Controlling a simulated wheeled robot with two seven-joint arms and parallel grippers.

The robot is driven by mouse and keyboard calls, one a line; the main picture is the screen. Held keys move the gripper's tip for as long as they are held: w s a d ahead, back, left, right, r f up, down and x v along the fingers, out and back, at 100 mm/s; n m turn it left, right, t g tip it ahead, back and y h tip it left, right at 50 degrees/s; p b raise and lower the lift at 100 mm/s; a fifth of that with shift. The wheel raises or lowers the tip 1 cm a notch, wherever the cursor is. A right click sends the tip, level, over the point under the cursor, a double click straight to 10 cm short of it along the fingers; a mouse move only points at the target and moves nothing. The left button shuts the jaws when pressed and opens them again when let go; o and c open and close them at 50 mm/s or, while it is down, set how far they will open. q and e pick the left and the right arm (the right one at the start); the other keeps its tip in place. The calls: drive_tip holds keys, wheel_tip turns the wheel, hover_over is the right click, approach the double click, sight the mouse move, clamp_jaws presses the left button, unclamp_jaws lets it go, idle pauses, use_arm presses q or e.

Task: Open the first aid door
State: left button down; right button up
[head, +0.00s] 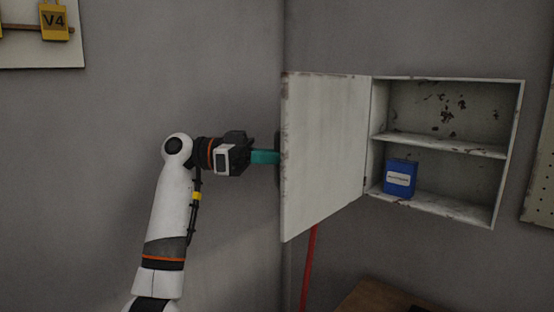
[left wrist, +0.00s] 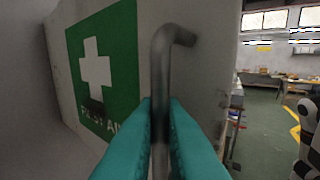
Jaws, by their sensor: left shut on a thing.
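The first aid door (head: 325,145) is a worn white panel, swung wide open to the left of its cabinet (head: 447,80) in the head view. In the left wrist view the door's outer face (left wrist: 62,95) shows a green sign (left wrist: 105,55) with a white cross. My left gripper (head: 272,157), with teal fingers, is behind the door's free edge, its tips hidden there. In the left wrist view it (left wrist: 160,125) is shut on a grey metal bar handle (left wrist: 161,70). My right gripper is not in view.
A blue box (head: 400,178) stands on the cabinet's lower shelf; the upper shelf is empty. A red pole (head: 308,265) is below the door. A brown wooden surface (head: 370,298) is at the bottom. A board with yellow tags (head: 54,21) hangs upper left.

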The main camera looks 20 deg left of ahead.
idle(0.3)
use_arm(q)
drive_tip(key=c, duration=1.6)
unclamp_jaws()
drive_tip(key=shift+a, duration=0.15)
drive_tip(key=b+v, duration=0.2)
drive_tip(key=v, duration=1)
